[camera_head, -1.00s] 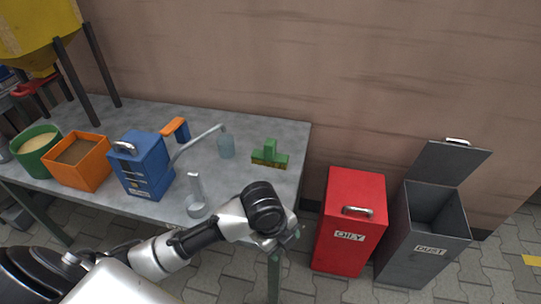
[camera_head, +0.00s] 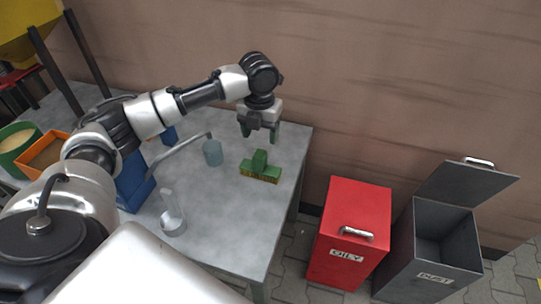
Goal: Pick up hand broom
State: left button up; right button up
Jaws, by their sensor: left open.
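The hand broom (camera_head: 261,169) is green with brownish bristles. It lies on the grey table (camera_head: 222,230) near the table's right end, its grip part standing up from the block. My left gripper (camera_head: 259,133) is open and empty above the table, pointing down, a little behind and above the broom. It does not touch the broom. My right gripper is not in view.
A blue-grey container (camera_head: 213,152) and a clear glass vessel (camera_head: 172,215) stand left of the broom. An orange box (camera_head: 45,152) and green bucket (camera_head: 16,148) are farther left. A red OILY bin (camera_head: 349,234) and an open grey DUST bin (camera_head: 433,262) stand right of the table.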

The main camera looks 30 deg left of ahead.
aim_at(260, 153)
pick_arm(q)
jog(key=shift+f, duration=0.4)
jog(key=f, duration=0.2)
jog(key=f+b, duration=0.1)
jog(key=shift+s+f, duration=0.2)
jog(key=shift+f, duration=0.15)
jog(key=shift+w+a+f, duration=0.1)
jog(key=shift+f, duration=0.5)
jog(key=f, duration=0.1)
jog(key=f+b, duration=0.1)
jog(key=f, duration=0.2)
jog(key=shift+w+a+f, duration=0.25)
jog(key=shift+a+f, duration=0.05)
jog(key=shift+f, duration=0.1)
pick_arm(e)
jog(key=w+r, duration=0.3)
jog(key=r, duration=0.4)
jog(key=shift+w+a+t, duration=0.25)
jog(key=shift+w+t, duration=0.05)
pick_arm(q)
jog(key=shift+c, duration=0.3)
jog(key=shift+r, duration=0.1)
jog(key=c, duration=1)
